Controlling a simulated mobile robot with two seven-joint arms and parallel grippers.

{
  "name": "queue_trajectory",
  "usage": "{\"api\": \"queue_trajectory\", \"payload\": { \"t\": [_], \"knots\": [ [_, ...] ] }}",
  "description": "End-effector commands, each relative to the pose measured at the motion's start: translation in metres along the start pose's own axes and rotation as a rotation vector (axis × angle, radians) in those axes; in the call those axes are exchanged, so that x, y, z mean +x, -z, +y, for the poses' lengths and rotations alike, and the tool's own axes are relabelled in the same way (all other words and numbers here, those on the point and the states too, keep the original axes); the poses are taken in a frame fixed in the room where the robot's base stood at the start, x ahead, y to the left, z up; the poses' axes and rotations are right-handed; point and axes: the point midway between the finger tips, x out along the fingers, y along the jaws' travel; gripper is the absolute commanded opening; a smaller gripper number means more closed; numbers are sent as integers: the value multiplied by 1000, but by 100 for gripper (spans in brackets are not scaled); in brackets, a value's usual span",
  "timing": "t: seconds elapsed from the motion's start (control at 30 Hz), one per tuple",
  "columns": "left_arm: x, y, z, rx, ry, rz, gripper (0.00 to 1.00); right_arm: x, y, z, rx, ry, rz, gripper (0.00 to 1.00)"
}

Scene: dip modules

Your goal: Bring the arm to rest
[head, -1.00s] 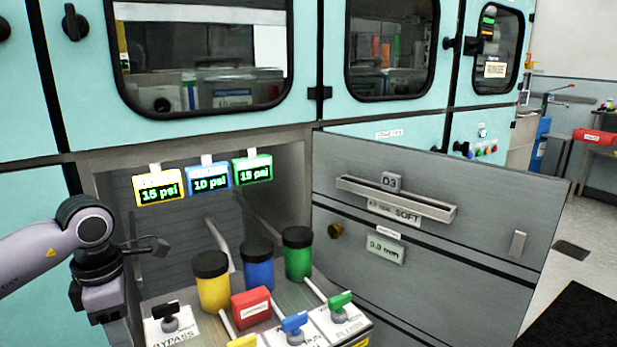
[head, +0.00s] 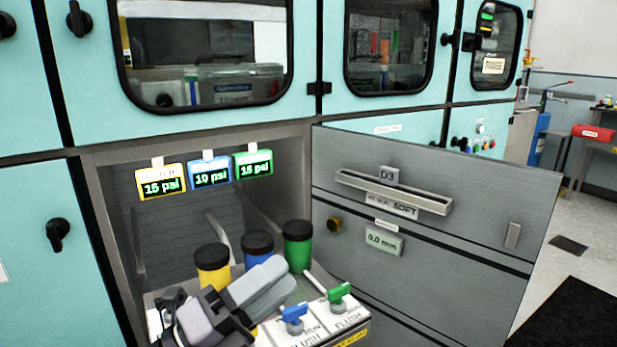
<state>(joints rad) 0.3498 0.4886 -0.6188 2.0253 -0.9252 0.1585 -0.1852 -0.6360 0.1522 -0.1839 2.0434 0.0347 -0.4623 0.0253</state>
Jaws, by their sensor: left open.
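My left gripper (head: 270,281) is low in the head view, over the left part of the valve panel (head: 318,322). Its jaws are open, with no object visible in them. It lies in front of the yellow canister (head: 212,278) and the blue canister (head: 258,249) and covers their lower parts. Whether it touches anything below is unclear. The green canister (head: 297,247) stands upright to its right. The black, red and yellow-labelled controls are mostly or wholly hidden behind the gripper. My right gripper is not in view.
Blue (head: 293,314) and green (head: 339,292) flush valve handles stand right of the gripper. Three pressure displays, such as the yellow one (head: 162,187), hang in the recess behind. A grey drawer front D3 (head: 450,240) stands to the right. Teal cabinet walls (head: 30,240) flank the left.

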Motion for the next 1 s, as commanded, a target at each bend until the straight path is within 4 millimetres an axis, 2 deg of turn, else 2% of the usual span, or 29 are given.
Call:
{"api": "queue_trajectory", "payload": {
  "t": [0.13, 0.23, 0.33, 0.43, 0.57, 0.7, 0.8, 1.0],
  "knots": [
    [-29, -36, 11, -284, -11, -334, 43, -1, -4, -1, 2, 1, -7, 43],
    [-60, -56, 30, -472, -47, -558, 43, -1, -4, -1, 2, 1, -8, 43],
    [-100, -66, 56, -656, -105, -779, 43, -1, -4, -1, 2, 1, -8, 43],
    [-144, -63, 85, -834, -184, -992, 43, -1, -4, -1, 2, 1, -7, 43],
    [-206, -40, 118, -1054, -311, -1256, 43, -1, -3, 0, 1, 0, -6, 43],
    [-264, 0, 141, -1250, -463, -1494, 43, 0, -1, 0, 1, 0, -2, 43],
    [-294, 28, 147, -1350, -560, -1617, 43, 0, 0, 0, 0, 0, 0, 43],
    [-339, 80, 147, -1500, -733, -1804, 43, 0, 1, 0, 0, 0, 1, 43]
  ]
}}
